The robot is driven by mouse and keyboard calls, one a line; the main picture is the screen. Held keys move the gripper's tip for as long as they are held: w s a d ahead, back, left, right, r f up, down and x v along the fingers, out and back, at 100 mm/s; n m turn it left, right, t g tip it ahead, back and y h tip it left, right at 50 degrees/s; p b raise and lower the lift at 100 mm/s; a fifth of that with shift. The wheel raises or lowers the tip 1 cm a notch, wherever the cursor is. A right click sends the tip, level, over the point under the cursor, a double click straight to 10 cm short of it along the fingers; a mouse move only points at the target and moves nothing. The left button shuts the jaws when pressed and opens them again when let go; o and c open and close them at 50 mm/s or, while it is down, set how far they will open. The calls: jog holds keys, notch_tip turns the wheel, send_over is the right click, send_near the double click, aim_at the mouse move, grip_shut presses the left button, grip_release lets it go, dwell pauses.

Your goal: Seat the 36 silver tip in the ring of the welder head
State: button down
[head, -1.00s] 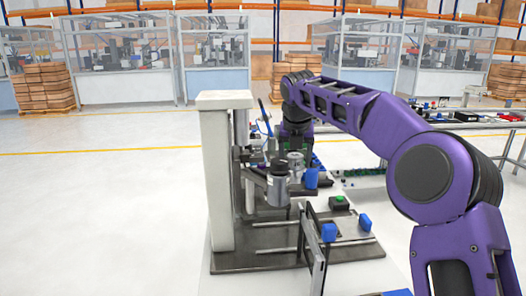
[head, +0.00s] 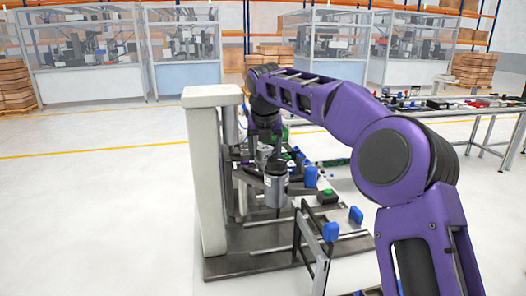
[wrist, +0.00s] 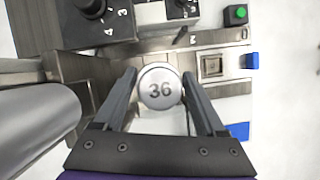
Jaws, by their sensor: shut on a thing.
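The silver tip marked 36 (wrist: 160,87) is a round disc in the wrist view, between the two dark fingers of my gripper (wrist: 161,88). My gripper is shut on it, with the number facing the wrist camera. A large grey cylinder (wrist: 42,122), probably part of the welder head, lies to the left of the tip in the wrist view, apart from it. I cannot clearly identify the ring in either view.
A black block with a numbered knob (wrist: 93,8) is at upper left in the wrist view. A square metal socket (wrist: 212,65), a green button (wrist: 236,13) and blue blocks (wrist: 250,61) are to the right. The pale column (head: 207,170) stands left of my arm.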

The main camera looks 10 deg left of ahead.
jog(key=shift+f, duration=1.3)
notch_tip(320, 180, down, 7)
jog(key=b, duration=0.2)
jog(key=shift+f, duration=0.1)
grip_release()
jog(key=p+v, duration=0.1)
jog(key=v, duration=1.6)
jog(key=shift+s+p, duration=0.15)
jog(key=shift+p, duration=0.2)
